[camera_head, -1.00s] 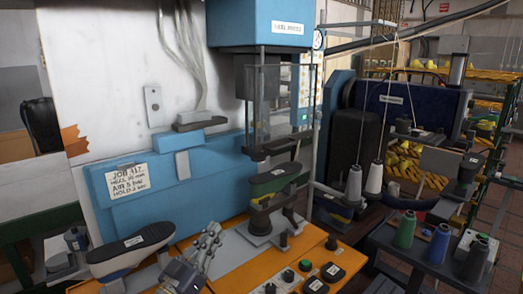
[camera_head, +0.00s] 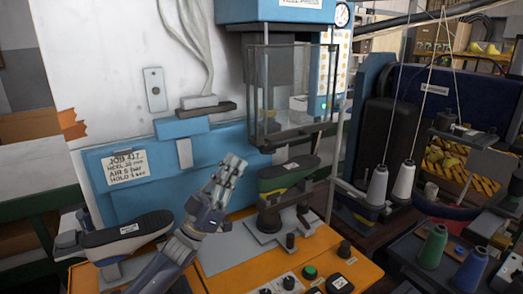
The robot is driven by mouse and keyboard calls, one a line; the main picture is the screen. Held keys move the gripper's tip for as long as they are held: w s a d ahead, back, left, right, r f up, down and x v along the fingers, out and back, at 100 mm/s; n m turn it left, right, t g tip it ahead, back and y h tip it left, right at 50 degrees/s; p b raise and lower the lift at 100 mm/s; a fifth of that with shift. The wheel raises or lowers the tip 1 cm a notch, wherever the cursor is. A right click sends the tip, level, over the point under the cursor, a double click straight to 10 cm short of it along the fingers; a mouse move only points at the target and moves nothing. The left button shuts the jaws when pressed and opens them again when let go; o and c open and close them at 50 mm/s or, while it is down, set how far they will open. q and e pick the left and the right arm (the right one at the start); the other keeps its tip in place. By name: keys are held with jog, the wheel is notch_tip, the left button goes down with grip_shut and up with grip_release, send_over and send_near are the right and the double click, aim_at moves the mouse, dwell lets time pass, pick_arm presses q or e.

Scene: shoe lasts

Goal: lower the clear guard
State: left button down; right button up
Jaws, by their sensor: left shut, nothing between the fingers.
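The clear guard (camera_head: 294,136) is a see-through box with a dark bottom rail. It hangs raised under the blue press head (camera_head: 290,10), with a gap between its rail and the green-and-black shoe last (camera_head: 288,173) below. The last sits on a grey post above the orange bench. My left gripper (camera_head: 234,164) is shut and empty, pointing up in front of the blue panel. In the picture it is left of and below the guard, apart from it. My right gripper is not in view.
Another last with a dark top (camera_head: 127,233) lies at the left of the bench. Buttons, one green (camera_head: 310,272), line the front of the orange bench (camera_head: 240,280). Thread cones (camera_head: 403,182) and a dark machine stand at right. The grey plate before my gripper looks clear.

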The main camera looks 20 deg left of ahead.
aim_at(254, 132)
pick_arm(q)
jog(key=p+x, duration=0.4)
jog(key=x, duration=0.5)
jog(key=shift+r+p, duration=0.25)
jog(key=shift+p, duration=0.15)
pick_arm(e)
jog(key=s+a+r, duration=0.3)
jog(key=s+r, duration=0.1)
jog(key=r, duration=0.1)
pick_arm(q)
notch_tip(254, 132, down, 22)
jog(key=w+d+b, duration=0.1)
jog(key=b, duration=1.5)
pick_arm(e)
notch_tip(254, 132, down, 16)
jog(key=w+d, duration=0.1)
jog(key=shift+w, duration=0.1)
